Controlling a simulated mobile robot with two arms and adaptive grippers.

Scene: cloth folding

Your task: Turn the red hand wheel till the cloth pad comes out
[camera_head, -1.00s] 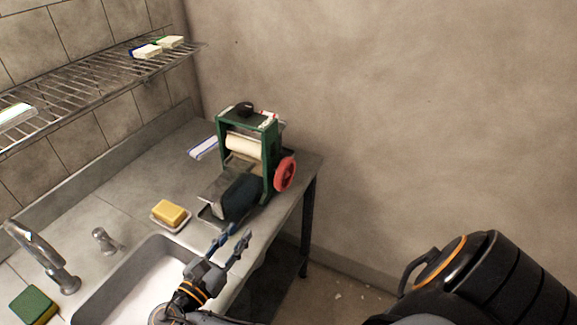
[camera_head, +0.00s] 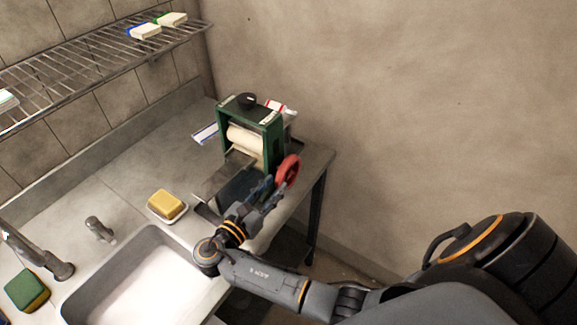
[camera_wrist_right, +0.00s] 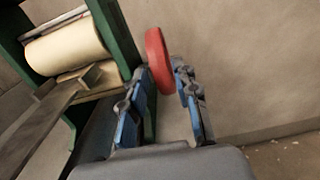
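The red hand wheel (camera_head: 288,170) is on the right side of the green-framed roller machine (camera_head: 274,150). In the right wrist view the wheel (camera_wrist_right: 156,58) stands upright, its lower rim between my fingertips. My right gripper (camera_head: 267,190) is open at the wheel; whether a finger touches the rim I cannot tell. Its blue-padded fingers (camera_wrist_right: 163,85) stand apart. A cream roll (camera_head: 245,138) sits inside the frame. A dark, rounded pad-like piece (camera_head: 238,187) lies in front of the machine, partly hidden by my gripper; I cannot tell if it is the cloth pad. My left gripper is out of view.
The sink (camera_head: 148,285) and tap (camera_head: 40,255) are at left front. A yellow block (camera_head: 165,203) lies on a dish, and a green-and-yellow sponge (camera_head: 27,291) by the sink. A wire shelf (camera_head: 90,72) hangs above. The wall is close behind the wheel.

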